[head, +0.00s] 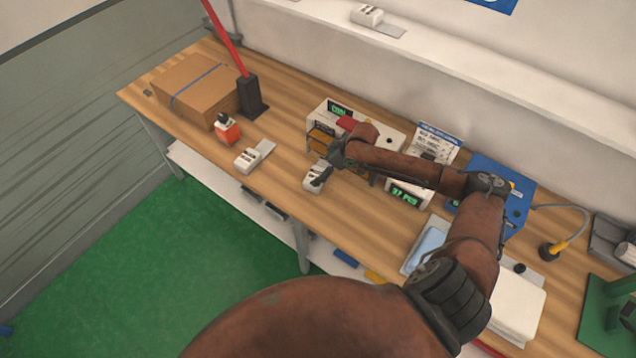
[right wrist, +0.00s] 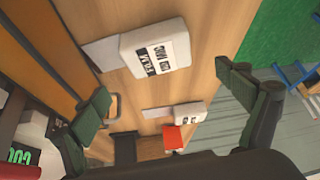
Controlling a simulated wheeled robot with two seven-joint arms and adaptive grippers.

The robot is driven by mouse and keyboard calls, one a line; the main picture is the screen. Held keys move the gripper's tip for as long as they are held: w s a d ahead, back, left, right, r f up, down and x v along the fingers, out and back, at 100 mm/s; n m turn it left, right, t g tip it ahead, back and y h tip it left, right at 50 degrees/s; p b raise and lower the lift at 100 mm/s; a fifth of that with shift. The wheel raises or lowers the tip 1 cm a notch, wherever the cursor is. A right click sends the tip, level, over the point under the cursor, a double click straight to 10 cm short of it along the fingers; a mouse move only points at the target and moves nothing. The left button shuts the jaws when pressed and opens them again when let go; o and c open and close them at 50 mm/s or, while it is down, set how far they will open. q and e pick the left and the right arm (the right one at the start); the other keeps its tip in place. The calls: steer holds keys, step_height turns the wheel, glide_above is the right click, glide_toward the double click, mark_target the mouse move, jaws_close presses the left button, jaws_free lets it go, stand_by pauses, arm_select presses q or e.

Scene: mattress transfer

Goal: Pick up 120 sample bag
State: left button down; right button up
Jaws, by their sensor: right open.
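A white sample bag (right wrist: 155,50) with a grey flap lies on the wooden table between my spread fingers in the right wrist view. Its black and white label is upside down there and seems to read "120 MIC FILM". In the head view this bag (head: 312,181) is partly covered by my right gripper (head: 330,170). My right gripper is open and empty above the bag; I cannot tell the exact gap. A second white bag (head: 248,158) lies to the left, and it also shows in the right wrist view (right wrist: 187,112). My left gripper is not in view.
A white device with a green display (head: 340,108) stands close behind the gripper. An orange-and-white bottle (head: 228,131), a cardboard box (head: 195,88) and a black stand with a red pole (head: 251,97) are at the left. Another white bag (head: 367,14) lies on the shelf.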

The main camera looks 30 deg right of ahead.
mark_target(316, 176)
steer(key=x, duration=0.7)
steer(key=shift+s+d+f, duration=0.25)
steer(key=shift+f, duration=0.2)
steer(key=shift+c, duration=0.2)
steer(key=c, duration=1.4)
steer(key=shift+r, duration=0.1)
